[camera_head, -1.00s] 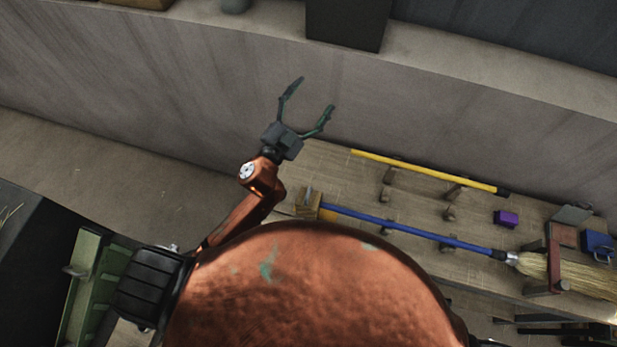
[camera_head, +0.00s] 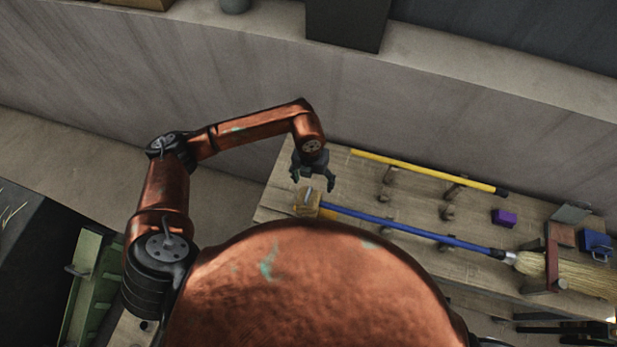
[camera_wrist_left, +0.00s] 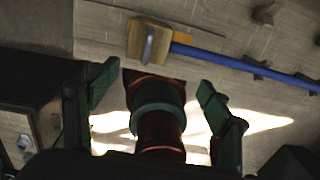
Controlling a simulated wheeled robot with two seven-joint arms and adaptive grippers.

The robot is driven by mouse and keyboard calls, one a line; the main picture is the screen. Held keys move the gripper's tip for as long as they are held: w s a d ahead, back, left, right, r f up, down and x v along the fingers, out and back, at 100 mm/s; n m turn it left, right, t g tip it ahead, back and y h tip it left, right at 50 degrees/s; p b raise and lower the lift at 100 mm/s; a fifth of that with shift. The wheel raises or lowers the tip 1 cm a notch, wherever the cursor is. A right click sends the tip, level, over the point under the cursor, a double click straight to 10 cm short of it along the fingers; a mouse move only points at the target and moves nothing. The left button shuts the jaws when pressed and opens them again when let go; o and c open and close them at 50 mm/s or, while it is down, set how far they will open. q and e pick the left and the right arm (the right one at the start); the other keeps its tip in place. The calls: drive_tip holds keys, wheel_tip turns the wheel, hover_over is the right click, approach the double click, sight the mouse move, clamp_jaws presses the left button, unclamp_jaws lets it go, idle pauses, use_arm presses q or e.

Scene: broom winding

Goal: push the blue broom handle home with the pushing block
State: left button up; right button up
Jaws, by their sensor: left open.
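The blue broom handle (camera_head: 400,226) lies along the workbench, its right end at the straw broom head (camera_head: 575,277). The wooden pushing block (camera_head: 307,203), with a grey upright grip on it, sits at the handle's left end. Block (camera_wrist_left: 148,42) and handle (camera_wrist_left: 230,62) also show in the left wrist view; whether they touch is unclear. My left gripper (camera_head: 313,184) is open and empty, pointing down just above and behind the block in the head view. In the wrist view its fingers (camera_wrist_left: 155,105) are spread, with the block beyond them. My right gripper is not in view.
A yellow handle (camera_head: 430,171) lies behind, near the wall. Small wooden pegs (camera_head: 386,175), a purple block (camera_head: 503,218), a red clamp-like stand (camera_head: 552,265) and a blue box (camera_head: 597,243) stand on the bench (camera_head: 345,180). My rounded copper body covers the front middle.

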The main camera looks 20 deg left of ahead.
sight(308, 192)
use_arm(q)
drive_tip(key=shift+w+a+f+y+b, duration=0.3)
drive_tip(key=shift+a+f+y+b, duration=0.15)
drive_tip(key=shift+a+f, duration=0.45)
wheel_tip(308, 192, down, 10)
drive_tip(key=b, duration=0.6)
drive_tip(key=shift+f+b, duration=0.1)
drive_tip(key=shift+b, duration=0.25)
drive_tip(key=shift+c, duration=0.2)
drive_tip(key=c, duration=0.9)
clamp_jaws()
